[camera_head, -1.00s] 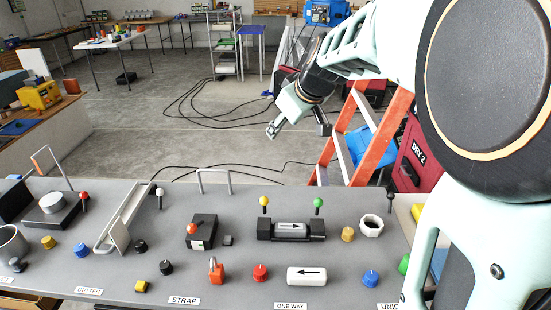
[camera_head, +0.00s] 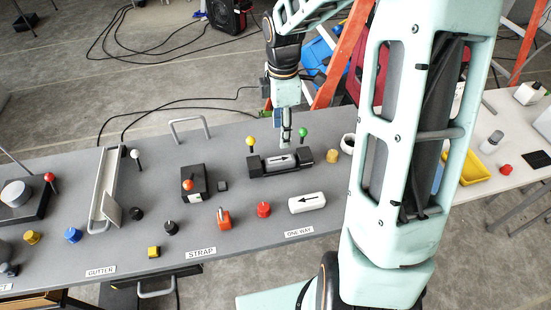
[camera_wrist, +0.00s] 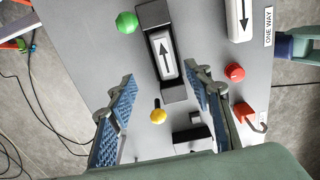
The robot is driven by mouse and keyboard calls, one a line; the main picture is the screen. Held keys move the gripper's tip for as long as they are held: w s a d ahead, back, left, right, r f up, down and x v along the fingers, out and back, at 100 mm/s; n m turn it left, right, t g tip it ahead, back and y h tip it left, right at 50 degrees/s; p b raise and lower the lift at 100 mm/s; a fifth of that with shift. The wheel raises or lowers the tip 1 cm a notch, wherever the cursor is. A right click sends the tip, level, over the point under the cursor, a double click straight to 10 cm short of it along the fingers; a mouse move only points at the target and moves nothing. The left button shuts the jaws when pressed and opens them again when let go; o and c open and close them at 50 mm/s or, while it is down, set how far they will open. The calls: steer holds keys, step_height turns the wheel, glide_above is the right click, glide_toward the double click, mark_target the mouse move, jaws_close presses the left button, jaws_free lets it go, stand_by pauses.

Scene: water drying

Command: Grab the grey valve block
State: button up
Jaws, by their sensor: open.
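A grey valve block (camera_head: 280,160) with a black arrow on a pale label lies in a black cradle (camera_head: 305,156) on the grey bench. In the wrist view, the block (camera_wrist: 164,58) sits in its cradle (camera_wrist: 152,14), ahead of my fingertips. A yellow-topped pin (camera_head: 251,141) and a green-topped pin (camera_head: 303,132) stand at the cradle. My gripper (camera_head: 286,136) points down just behind the cradle. In the wrist view, my gripper (camera_wrist: 164,80) is open and empty, with its blue-padded fingers on either side of the block's line. Whether they touch anything cannot be told.
A white block with an arrow (camera_head: 307,203) lies in front of the cradle. A red knob (camera_head: 264,209), a tan knob (camera_head: 333,156) and a black box with a red-topped pin (camera_head: 193,182) stand nearby. The orange ladder (camera_head: 342,55) is behind the bench.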

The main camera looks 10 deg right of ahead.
glide_above(282, 159)
steer(key=f, duration=0.5)
steer(key=shift+w, duration=0.35)
steer(key=f, duration=0.5)
steer(key=shift+s+f, duration=0.25)
steer(key=shift+s, duration=0.05)
jaws_close()
